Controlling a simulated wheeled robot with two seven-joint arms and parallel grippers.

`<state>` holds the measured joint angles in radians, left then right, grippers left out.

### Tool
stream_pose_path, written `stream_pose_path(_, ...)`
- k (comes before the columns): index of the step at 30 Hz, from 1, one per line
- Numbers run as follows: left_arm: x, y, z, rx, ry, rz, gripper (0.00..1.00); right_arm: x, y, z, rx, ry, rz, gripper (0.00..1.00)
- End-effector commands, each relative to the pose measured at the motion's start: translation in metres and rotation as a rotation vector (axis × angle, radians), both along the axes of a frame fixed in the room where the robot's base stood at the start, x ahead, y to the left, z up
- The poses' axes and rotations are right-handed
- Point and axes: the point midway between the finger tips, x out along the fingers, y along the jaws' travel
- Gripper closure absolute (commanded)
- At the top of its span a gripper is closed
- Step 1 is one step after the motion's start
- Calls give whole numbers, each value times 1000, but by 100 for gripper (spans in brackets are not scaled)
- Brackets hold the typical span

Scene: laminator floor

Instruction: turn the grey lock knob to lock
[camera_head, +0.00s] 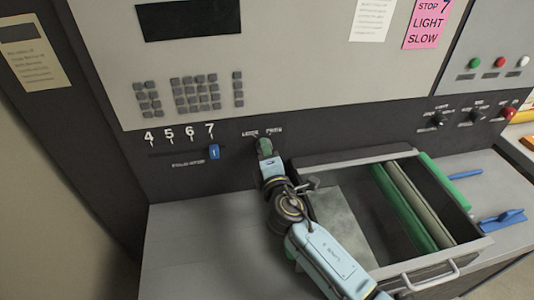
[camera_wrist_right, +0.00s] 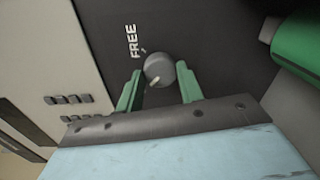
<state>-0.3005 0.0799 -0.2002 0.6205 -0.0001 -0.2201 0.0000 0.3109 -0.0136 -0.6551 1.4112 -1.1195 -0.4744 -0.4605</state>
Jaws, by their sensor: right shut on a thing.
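The grey lock knob (camera_wrist_right: 158,68) is round, with a pale pointer mark on its lower edge in the wrist view. It sits on the dark panel beside the word FREE. My right gripper (camera_head: 264,146) reaches the panel just below the LOCK and FREE labels (camera_head: 262,133). In the wrist view its green fingers stand on either side of the knob, and it is shut on it. In the head view the gripper hides the knob. My left gripper is not in view.
An open drawer (camera_head: 433,262) with green rollers (camera_head: 407,205) lies right of my right arm. A blue slider (camera_head: 214,152) sits under the number 7, left of the gripper. Several small knobs (camera_head: 476,116) are at the panel's right. Blue tools (camera_head: 503,219) lie on the counter.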

Motion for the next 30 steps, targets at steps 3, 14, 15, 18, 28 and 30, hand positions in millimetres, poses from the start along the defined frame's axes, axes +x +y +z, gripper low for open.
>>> stream_pose_path(3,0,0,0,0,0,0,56,0,0,0,-3,-1,0,54)
stream_pose_path(14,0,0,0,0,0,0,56,0,0,0,-1,0,0,41)
stream_pose_path(15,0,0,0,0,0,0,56,-1,0,0,-1,0,0,41)
stream_pose_path(18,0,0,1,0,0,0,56,-7,-2,0,0,1,0,41)
stream_pose_path(28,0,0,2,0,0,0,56,-64,-13,1,0,2,2,41)
stream_pose_path(30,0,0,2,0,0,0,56,-79,-16,1,1,2,1,41)
